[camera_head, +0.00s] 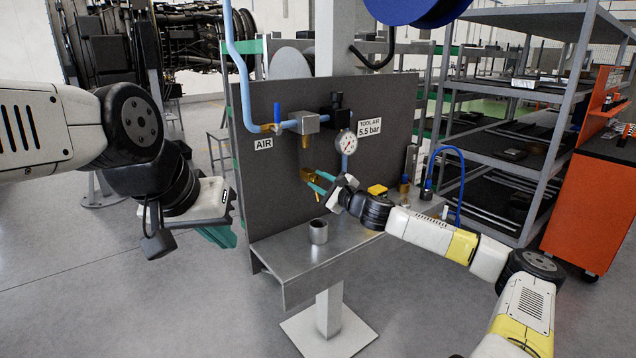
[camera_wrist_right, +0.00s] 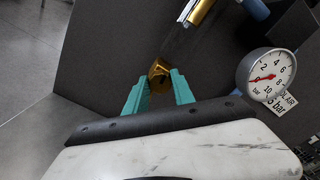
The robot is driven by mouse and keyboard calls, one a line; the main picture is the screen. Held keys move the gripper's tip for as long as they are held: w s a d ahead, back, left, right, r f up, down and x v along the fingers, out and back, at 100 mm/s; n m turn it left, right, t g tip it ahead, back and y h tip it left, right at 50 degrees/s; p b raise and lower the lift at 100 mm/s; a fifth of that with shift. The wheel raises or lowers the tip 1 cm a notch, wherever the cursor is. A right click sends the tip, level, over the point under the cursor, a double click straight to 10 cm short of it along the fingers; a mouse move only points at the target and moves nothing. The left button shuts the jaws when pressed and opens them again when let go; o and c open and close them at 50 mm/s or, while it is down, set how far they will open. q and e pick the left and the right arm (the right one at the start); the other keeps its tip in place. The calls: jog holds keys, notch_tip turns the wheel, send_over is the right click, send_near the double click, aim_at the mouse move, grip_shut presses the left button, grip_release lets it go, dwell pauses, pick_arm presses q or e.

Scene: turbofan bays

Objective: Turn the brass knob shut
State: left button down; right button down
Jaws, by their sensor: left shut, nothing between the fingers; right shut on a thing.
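The brass knob (camera_head: 305,174) is on the front of the dark panel, below the air fittings. In the right wrist view the knob (camera_wrist_right: 159,76) sits between the two teal fingertips. My right gripper (camera_head: 309,178) is shut on the knob, with a finger on each side of it. The fingers cover part of the knob's sides. My left gripper (camera_head: 222,237) is shut and empty, off to the left of the panel and away from the knob.
A pressure gauge (camera_head: 346,145) and a blue-handled valve (camera_head: 277,116) are on the panel above the knob. A metal cup (camera_head: 318,231) stands on the steel shelf (camera_head: 290,262) below. Grey racks (camera_head: 530,120) and an orange cabinet (camera_head: 592,190) stand to the right.

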jog(key=shift+f+m, duration=0.1)
jog(key=shift+m, duration=0.8)
jog(key=c, duration=1.1)
grip_release()
jog(key=shift+o, duration=0.2)
jog(key=v, duration=0.7)
jog(key=shift+s+d, duration=0.25)
jog(key=shift+s, duration=0.05)
